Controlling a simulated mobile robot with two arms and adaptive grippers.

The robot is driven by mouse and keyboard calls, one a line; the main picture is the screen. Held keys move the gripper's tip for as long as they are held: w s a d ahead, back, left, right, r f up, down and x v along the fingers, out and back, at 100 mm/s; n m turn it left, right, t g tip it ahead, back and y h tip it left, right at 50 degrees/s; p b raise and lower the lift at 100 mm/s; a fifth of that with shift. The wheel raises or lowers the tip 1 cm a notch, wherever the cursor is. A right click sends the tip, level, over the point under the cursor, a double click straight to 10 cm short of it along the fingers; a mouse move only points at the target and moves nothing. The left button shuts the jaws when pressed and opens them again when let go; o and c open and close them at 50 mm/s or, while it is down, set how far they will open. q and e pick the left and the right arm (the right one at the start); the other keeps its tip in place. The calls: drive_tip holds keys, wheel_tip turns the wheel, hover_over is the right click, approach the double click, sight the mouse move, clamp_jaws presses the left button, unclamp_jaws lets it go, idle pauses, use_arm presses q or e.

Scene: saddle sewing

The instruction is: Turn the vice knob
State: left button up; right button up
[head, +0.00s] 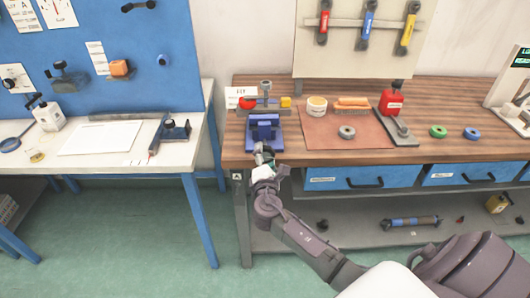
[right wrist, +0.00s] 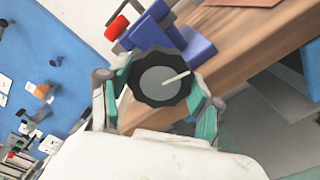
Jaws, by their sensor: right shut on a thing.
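The blue vice (head: 264,131) stands at the left front corner of the wooden workbench. It also shows in the right wrist view (right wrist: 150,36). Its round black knob (right wrist: 160,77), with a grey face and a pale pin, faces the right wrist camera. My right gripper (right wrist: 158,98) is shut on the knob, with a teal-padded finger on each side of it. In the head view my right gripper (head: 263,158) reaches up to the front of the vice and covers the knob. My left gripper is not in view.
The workbench top (head: 320,160) carries a brown mat (head: 340,137), a red container (head: 391,102) and tape rings to the right of the vice. Blue drawers (head: 345,177) sit below its front edge. A white table (head: 85,160) stands left, across a gap.

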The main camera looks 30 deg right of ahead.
drive_tip(key=n+p, duration=0.2)
drive_tip(key=n, duration=0.2)
drive_tip(key=shift+n, duration=0.3)
drive_tip(key=shift+n+p, duration=1.05)
drive_tip(key=shift+n, duration=0.55)
drive_tip(key=shift+f+n, duration=0.15)
drive_tip(key=shift+n, duration=0.15)
drive_tip(key=o, duration=1.1)
drive_tip(key=shift+o, duration=0.2)
drive_tip(key=shift+s, duration=0.15)
drive_tip(key=v, duration=1.2)
